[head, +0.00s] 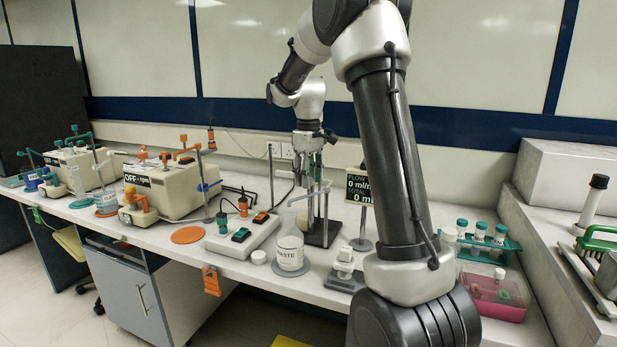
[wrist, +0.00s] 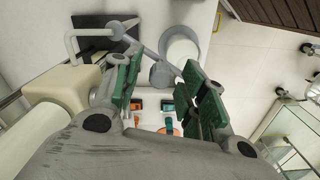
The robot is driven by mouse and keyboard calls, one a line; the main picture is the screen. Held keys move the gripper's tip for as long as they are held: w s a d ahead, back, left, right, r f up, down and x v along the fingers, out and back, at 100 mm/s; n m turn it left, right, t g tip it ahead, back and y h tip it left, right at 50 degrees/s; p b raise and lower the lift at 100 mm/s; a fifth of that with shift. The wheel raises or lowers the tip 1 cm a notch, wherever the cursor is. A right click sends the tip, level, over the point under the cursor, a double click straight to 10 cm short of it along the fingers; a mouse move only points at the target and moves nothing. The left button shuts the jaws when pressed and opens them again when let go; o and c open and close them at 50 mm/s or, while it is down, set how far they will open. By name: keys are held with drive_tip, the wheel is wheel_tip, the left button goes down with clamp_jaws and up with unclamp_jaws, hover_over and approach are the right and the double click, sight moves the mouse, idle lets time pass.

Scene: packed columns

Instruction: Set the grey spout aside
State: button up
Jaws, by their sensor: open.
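A pale grey bent tube, which looks like the grey spout (head: 308,194), reaches left from the stand with the black base (head: 322,236), above the glass waste bottle (head: 290,250). My gripper (head: 311,163) hangs above it with its fingers pointing down. In the wrist view my gripper (wrist: 166,78) is open, its green pads apart. A grey rounded part (wrist: 162,73) shows between the fingertips; I cannot tell whether it belongs to the spout. The bottle's round top (wrist: 181,46) lies just beyond the fingers. I see no contact with the pads.
A switch box (head: 240,237) and an orange mat (head: 187,234) lie left of the bottle. A flow display (head: 359,187) stands behind, right of the stand. A green tube rack (head: 483,246) and pink tub (head: 492,297) are at the right. The bench's front edge is close to the bottle.

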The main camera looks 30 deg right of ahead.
clamp_jaws()
idle(0.3)
drive_tip(key=s+d+n, duration=0.6)
drive_tip(key=d+n, duration=0.1)
drive_tip(key=n, duration=1)
drive_tip(key=shift+s, duration=0.15)
drive_tip(key=shift+d+n, duration=0.1)
drive_tip(key=shift+n, duration=0.2)
idle(0.4)
